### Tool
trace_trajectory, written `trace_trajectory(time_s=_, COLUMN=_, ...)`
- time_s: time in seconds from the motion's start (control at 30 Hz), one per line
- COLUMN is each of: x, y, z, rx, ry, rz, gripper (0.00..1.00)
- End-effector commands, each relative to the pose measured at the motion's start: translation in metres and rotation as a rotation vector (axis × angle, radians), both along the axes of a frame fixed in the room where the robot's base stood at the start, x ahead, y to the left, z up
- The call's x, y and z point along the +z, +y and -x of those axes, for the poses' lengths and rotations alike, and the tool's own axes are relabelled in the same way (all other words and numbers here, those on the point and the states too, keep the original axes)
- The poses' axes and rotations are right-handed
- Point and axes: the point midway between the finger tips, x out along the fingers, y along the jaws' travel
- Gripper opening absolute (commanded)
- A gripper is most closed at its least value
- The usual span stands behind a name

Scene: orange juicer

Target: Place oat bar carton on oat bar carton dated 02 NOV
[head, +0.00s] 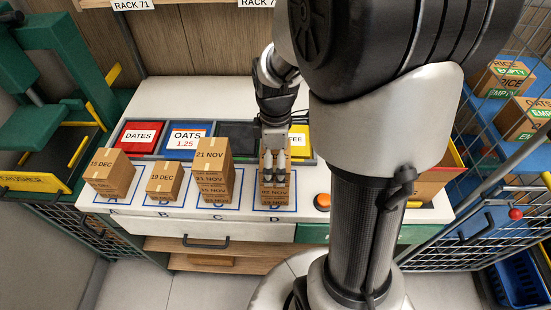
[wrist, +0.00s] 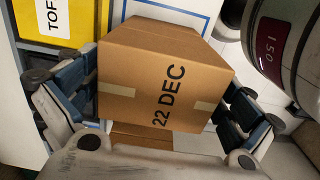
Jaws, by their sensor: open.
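My gripper (head: 274,176) is over the stack at spot D in the head view. In the wrist view my gripper (wrist: 160,108) is open, with its blue-padded fingers on either side of a brown carton marked 22 DEC (wrist: 165,85). I cannot tell whether the pads touch it. In the head view the fingers partly hide this carton. A lower carton (head: 275,196), whose label seems to read 02 NOV, stands beneath it inside the blue outline. An edge of a lower carton (wrist: 140,141) also shows in the wrist view.
Left of my gripper stand a 15 DEC carton (head: 108,173), a 19 DEC carton (head: 162,180) and a tall stack topped by a 21 NOV carton (head: 212,156). Labelled bins, including DATES (head: 138,138), line the back. An orange button (head: 322,200) is to the right.

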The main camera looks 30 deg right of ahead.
Motion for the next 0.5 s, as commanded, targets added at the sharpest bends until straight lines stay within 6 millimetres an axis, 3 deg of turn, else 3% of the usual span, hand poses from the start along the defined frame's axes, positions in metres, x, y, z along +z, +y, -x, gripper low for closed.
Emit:
trace_trajectory(time_s=0.27, x=0.005, y=0.0, z=0.0, rx=0.0, ry=-0.001, rz=0.001, gripper=1.0)
trace_trajectory(time_s=0.5, x=0.046, y=0.0, z=-0.001, rx=0.0, ry=-0.006, rz=0.002, gripper=1.0)
